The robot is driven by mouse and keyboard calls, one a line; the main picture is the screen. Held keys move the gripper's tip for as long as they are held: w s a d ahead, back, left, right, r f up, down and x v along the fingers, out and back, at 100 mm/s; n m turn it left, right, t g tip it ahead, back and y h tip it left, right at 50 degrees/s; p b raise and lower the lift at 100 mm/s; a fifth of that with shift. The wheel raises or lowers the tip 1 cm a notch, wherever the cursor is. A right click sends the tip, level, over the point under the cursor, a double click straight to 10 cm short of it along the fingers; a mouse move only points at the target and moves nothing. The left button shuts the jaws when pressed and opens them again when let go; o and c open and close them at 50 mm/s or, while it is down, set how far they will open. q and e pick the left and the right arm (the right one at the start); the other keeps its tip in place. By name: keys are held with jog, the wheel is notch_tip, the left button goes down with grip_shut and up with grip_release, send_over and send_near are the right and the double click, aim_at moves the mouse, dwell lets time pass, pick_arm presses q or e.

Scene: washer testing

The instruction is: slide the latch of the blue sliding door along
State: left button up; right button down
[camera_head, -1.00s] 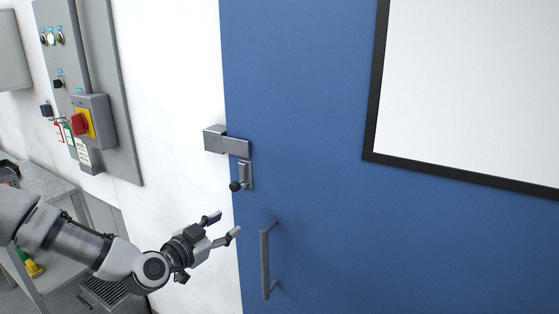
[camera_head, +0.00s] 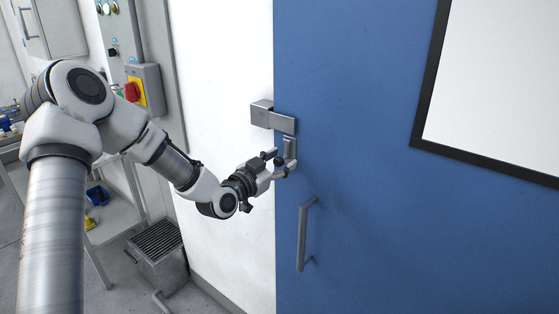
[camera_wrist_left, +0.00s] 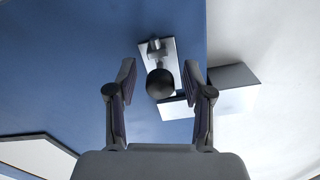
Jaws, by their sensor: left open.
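The blue sliding door (camera_head: 380,230) fills the right of the head view. Its metal latch (camera_head: 290,147), with a dark round knob, sits near the door's left edge, below a grey lock block (camera_head: 272,116). In the left wrist view the latch knob (camera_wrist_left: 160,84) lies between the fingers, near their tips. My left gripper (camera_head: 281,161) is open at the latch, its fingers on either side of the knob; I cannot tell whether they touch it. It also shows in the left wrist view (camera_wrist_left: 162,78). My right gripper is not in view.
A grey vertical door handle (camera_head: 303,235) is below the latch. A white board (camera_head: 500,90) with a black frame is on the door at right. A control panel with a red and yellow switch (camera_head: 136,92) is on the left wall. A metal bin (camera_head: 158,250) stands below.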

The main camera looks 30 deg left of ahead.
pick_arm(q)
jog(key=shift+s, duration=0.1)
grip_shut()
jog(key=shift+r+p, duration=0.95)
jog(key=shift+r, duration=0.9)
jog(key=shift+a, duration=0.1)
grip_release()
jog(key=shift+f, duration=0.1)
